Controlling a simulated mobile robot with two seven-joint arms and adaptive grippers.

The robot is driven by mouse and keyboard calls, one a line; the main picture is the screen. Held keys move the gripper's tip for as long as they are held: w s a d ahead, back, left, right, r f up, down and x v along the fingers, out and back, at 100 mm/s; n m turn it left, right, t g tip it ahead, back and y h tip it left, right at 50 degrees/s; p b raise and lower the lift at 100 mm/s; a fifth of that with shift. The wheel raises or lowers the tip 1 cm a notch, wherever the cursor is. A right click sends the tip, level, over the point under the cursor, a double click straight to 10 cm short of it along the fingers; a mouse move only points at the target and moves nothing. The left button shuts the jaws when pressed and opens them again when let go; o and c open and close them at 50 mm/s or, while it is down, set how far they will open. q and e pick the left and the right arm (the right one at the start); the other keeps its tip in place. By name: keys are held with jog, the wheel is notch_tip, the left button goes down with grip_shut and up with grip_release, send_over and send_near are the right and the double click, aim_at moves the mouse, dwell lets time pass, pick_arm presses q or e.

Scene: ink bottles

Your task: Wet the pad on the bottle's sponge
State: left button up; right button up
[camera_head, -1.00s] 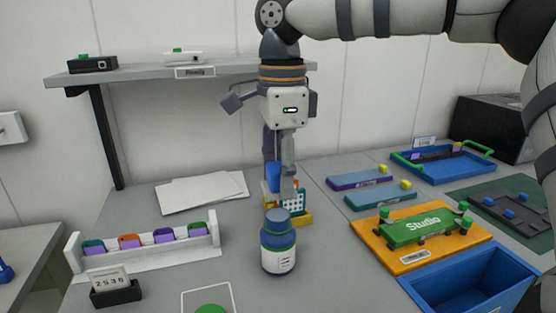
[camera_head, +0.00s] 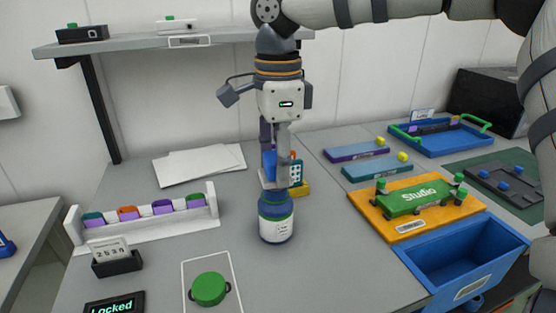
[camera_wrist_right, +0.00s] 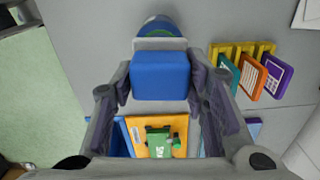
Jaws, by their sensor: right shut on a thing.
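A blue bottle (camera_head: 276,232) with a green ring and a white label stands upright on the grey table. My right gripper (camera_head: 277,176) points down just above the bottle's top, shut on a blue block (camera_wrist_right: 160,75), the pad's holder. A pale strip (camera_wrist_right: 160,44), seemingly the pad, shows at the block's edge beside the bottle's top (camera_wrist_right: 160,27) in the wrist view. The sponge is hidden, and I cannot tell whether pad and bottle touch. My left gripper is not in view.
A yellow rack (camera_head: 301,189) with coloured cards stands behind the bottle. A green round lid (camera_head: 209,289) lies in front, left. A white rack (camera_head: 146,225) is at left, an orange board (camera_head: 385,222) and blue bin (camera_head: 465,262) at right. Table around the bottle is clear.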

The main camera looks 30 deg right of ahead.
jog(key=shift+f, duration=0.65)
dwell(1.1)
jog(key=shift+r, duration=3.6)
